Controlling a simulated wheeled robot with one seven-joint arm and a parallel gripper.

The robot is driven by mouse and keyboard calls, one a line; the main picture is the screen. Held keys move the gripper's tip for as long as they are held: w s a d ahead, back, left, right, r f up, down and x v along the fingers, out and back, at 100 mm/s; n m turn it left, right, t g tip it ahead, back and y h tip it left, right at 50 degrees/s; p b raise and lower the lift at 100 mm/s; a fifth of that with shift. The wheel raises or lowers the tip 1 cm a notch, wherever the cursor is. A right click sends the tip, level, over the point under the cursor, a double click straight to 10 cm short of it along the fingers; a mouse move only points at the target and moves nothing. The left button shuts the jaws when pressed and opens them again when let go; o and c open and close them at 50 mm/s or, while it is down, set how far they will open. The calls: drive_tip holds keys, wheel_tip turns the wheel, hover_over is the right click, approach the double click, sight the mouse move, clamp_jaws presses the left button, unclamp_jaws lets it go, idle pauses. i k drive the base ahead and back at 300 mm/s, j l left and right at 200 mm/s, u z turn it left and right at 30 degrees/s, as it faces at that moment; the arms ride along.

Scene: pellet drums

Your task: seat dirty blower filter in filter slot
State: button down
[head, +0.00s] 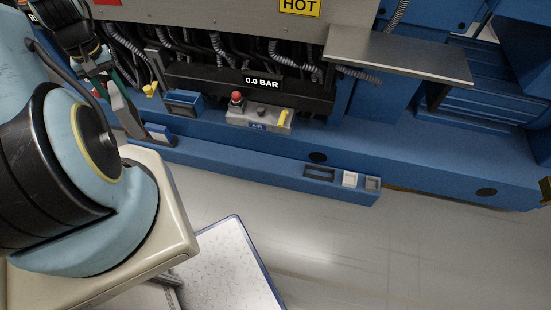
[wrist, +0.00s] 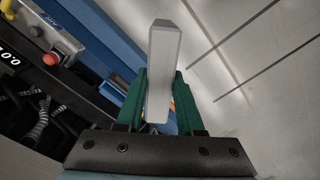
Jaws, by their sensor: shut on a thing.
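My gripper (wrist: 160,90) is shut on a long pale grey block with a bevelled end, which I take to be the dirty blower filter (wrist: 164,60). The block stands between the green fingers and reaches past their tips. In the head view my gripper (head: 113,88) is at the upper left, partly hidden by my arm, in front of the blue machine base. A blue ledge holds a dark rectangular opening, perhaps the filter slot (head: 319,173). Beside it are a white square (head: 350,179) and a grey square (head: 373,183). The held block is apart from these.
A grey control box (head: 259,119) with a red button sits on the machine base, under a 0.0 BAR display (head: 262,82). A small blue bin (head: 183,103) is left of it. A metal shelf (head: 400,55) juts out at the upper right.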

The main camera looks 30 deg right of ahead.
sight(295, 174)
drive_tip(key=k+l+u, duration=0.35)
drive_tip(key=l, duration=0.3)
drive_tip(key=k+l+u, duration=0.3)
drive_tip(key=k+l, duration=0.15)
drive_tip(key=l, duration=0.15)
drive_tip(key=k+l+u, duration=0.5)
drive_tip(key=l, duration=0.3)
drive_tip(key=k+l+u, duration=0.1)
drive_tip(key=k+l, duration=0.25)
drive_tip(key=k+l+u, duration=0.15)
drive_tip(key=k+l, duration=0.15)
drive_tip(key=l, duration=0.15)
